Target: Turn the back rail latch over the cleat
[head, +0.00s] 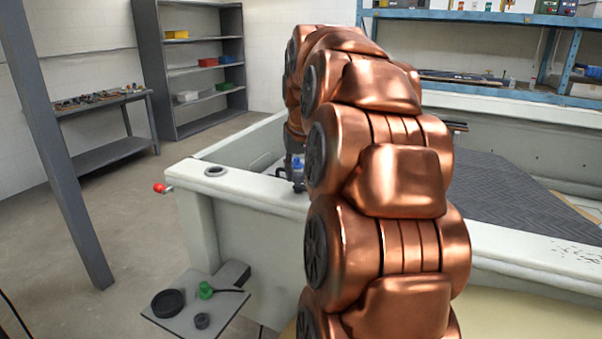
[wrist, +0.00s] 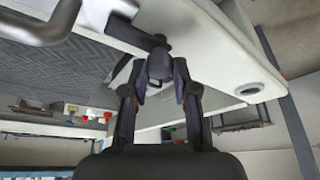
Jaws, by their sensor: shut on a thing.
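My gripper (wrist: 161,82) is shut on a dark latch knob (wrist: 160,64) in the wrist view, with one finger on each side. A dark latch arm (wrist: 125,30) runs from the knob to the upper left, over the edge of the pale rail (wrist: 215,45). I cannot make out the cleat for certain; a grey bent metal bar (wrist: 40,30) shows at the upper left. In the head view my copper arm hides most of the gripper and the latch; only a dark and blue bit (head: 297,163) shows beside the rail (head: 250,190).
A round fitting (head: 215,171) is set in the rail corner, with a red knob (head: 160,188) outside it. Below, a small grey shelf (head: 190,320) holds dark round parts and a green item (head: 206,290). A dark patterned deck (head: 520,205) fills the shell. Grey shelving (head: 200,70) stands behind.

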